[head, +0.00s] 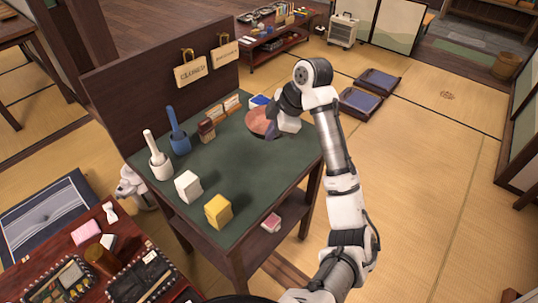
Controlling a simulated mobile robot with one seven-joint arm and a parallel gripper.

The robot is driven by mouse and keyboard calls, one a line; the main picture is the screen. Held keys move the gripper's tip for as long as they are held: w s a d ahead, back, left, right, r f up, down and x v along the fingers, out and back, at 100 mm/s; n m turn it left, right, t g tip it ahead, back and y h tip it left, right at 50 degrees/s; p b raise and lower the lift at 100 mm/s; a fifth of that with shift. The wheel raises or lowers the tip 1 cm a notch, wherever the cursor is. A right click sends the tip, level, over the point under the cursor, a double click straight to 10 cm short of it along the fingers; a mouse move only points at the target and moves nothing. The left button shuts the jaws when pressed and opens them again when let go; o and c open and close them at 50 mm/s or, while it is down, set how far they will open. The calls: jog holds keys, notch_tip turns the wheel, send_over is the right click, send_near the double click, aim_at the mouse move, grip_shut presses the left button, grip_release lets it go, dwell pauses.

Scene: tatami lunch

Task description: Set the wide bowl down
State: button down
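The wide bowl (260,121), reddish-brown inside, is at the far right part of the green-topped table (222,165). It looks roughly level. I cannot tell whether its underside touches the tabletop. My gripper (272,127) is at the bowl's right side, over or against its rim. My wrist covers that part of the bowl. The fingertips are too small and hidden to show whether they are shut on the rim.
The table's middle is clear.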

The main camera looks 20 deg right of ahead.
notch_tip(320, 180, down, 10)
jog(key=shift+r+p, duration=0.15)
jog(key=shift+p, duration=0.2)
jog(key=c, duration=1.7)
grip_release()
jog(key=shift+r, duration=0.1)
jog(key=b+v, duration=0.1)
jog(key=v, duration=1.1)
jog(key=shift+s, duration=0.1)
